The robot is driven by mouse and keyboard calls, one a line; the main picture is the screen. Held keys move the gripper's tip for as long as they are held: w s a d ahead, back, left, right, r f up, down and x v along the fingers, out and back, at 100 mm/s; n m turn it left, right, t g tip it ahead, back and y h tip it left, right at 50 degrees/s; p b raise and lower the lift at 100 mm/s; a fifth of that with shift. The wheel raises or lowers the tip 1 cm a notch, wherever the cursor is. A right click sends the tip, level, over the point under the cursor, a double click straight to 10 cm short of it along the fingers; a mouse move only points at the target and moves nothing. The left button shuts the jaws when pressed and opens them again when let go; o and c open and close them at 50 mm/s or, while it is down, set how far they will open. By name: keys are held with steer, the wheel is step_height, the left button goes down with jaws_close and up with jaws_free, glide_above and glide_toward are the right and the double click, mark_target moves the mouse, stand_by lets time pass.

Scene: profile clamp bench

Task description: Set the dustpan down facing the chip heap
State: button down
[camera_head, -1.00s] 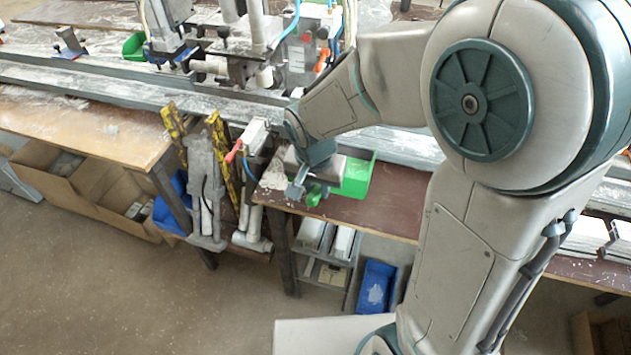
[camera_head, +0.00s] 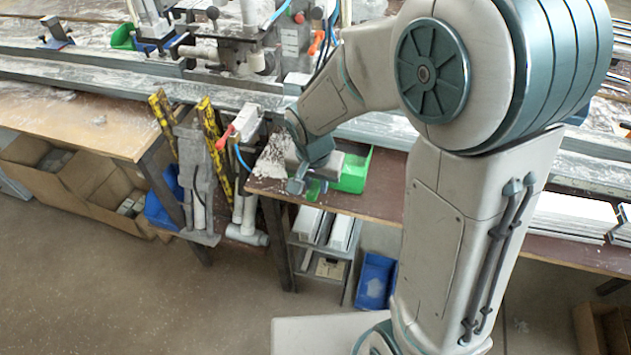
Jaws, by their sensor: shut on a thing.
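A bright green dustpan (camera_head: 354,170) is at the brown bench top (camera_head: 385,205), its tray to the right of my gripper. My gripper (camera_head: 303,187) is shut on the dustpan's green handle, low over the front left part of the bench. The fingers and my wrist hide much of the handle. I cannot tell whether the pan touches the bench top. A heap of pale chips (camera_head: 274,160) lies on the bench's left end, just left of my gripper.
Grey aluminium rails (camera_head: 375,133) run behind the dustpan. A clamp machine with hoses (camera_head: 240,50) stands behind. Yellow levels (camera_head: 212,140) and a red-handled tool (camera_head: 225,137) stand left of the bench. A blue bin (camera_head: 376,280) is below. The bench front to the right is bare.

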jaws_free()
stand_by(0.6)
steer(key=shift+s, duration=0.1)
steer(key=s+a+r, duration=0.1)
steer(key=s+a, duration=0.1)
steer(key=s, duration=0.3)
steer(key=s+a+r, duration=0.1)
steer(key=s+r, duration=0.1)
steer(key=s, duration=0.3)
steer(key=shift+a+r, duration=0.25)
steer(key=shift+a, duration=0.15)
stand_by(0.7)
steer(key=s+d+r+n, duration=0.1)
steer(key=d+r+n, duration=0.1)
steer(key=d+r, duration=0.2)
steer(key=s+d+r+n+t, duration=0.1)
steer(key=d+r, duration=0.3)
steer(key=d, duration=0.7)
steer(key=shift+s+d+r+n+y, duration=0.2)
steer(key=shift+s+r+n+y, duration=0.1)
steer(key=shift+s+n, duration=0.3)
